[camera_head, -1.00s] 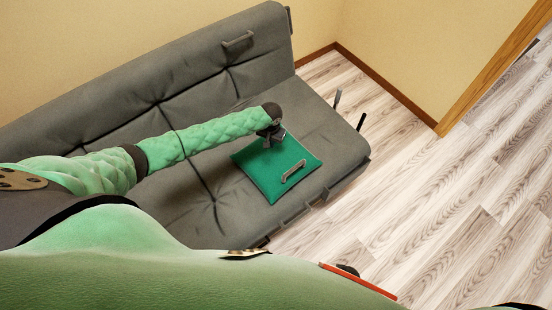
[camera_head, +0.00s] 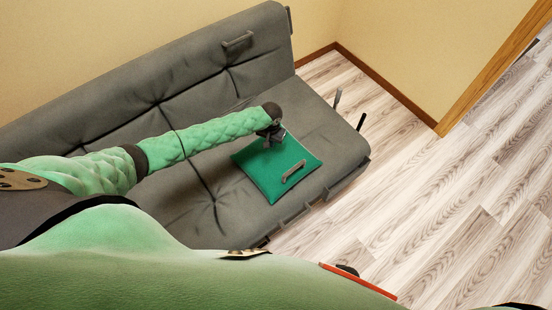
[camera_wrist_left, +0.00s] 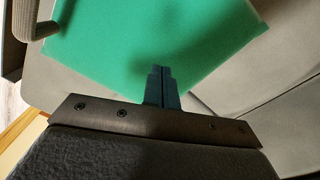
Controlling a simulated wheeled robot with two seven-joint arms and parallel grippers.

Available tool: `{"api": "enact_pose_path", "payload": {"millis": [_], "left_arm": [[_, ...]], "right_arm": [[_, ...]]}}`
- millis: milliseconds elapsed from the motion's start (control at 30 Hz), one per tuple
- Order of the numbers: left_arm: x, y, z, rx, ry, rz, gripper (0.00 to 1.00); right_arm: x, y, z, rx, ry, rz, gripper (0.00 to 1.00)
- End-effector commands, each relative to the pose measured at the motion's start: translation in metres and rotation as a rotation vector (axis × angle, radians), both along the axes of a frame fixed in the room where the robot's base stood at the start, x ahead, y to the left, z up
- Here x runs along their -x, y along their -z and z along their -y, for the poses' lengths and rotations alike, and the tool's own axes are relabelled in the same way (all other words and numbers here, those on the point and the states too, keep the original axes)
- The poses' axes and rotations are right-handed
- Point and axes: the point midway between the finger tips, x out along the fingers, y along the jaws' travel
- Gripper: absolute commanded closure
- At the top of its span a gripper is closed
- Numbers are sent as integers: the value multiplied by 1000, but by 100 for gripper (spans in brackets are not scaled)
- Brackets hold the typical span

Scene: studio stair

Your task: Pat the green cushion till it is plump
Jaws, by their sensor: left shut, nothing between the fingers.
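The green cushion (camera_head: 264,177) lies flat on the seat of a grey sofa and has a grey handle (camera_head: 293,171) on its top. My left gripper (camera_head: 272,143) is shut and empty at the cushion's far edge, by its back corner. In the left wrist view the shut fingertips (camera_wrist_left: 161,72) overlap the green cushion (camera_wrist_left: 150,35); I cannot tell whether they touch it. The handle (camera_wrist_left: 38,22) shows at the upper left there. My right gripper is not in view.
The grey sofa (camera_head: 190,195) stands against the yellow wall (camera_head: 90,40), with a handle (camera_head: 238,40) on its backrest. Light wooden floor (camera_head: 400,180) is free to the right of the sofa. A wooden door frame (camera_head: 490,75) stands at the upper right.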

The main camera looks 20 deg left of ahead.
Motion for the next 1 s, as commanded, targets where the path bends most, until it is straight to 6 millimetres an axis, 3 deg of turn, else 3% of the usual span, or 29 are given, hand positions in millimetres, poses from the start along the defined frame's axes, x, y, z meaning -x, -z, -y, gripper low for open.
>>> {"api": "enact_pose_path", "payload": {"millis": [600, 1000], "left_arm": [[0, 0, 0, 0, 0, 0, 100], [0, 12, 0, 0, 0, 0, 100]], "right_arm": [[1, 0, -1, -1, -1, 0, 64], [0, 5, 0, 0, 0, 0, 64]]}}
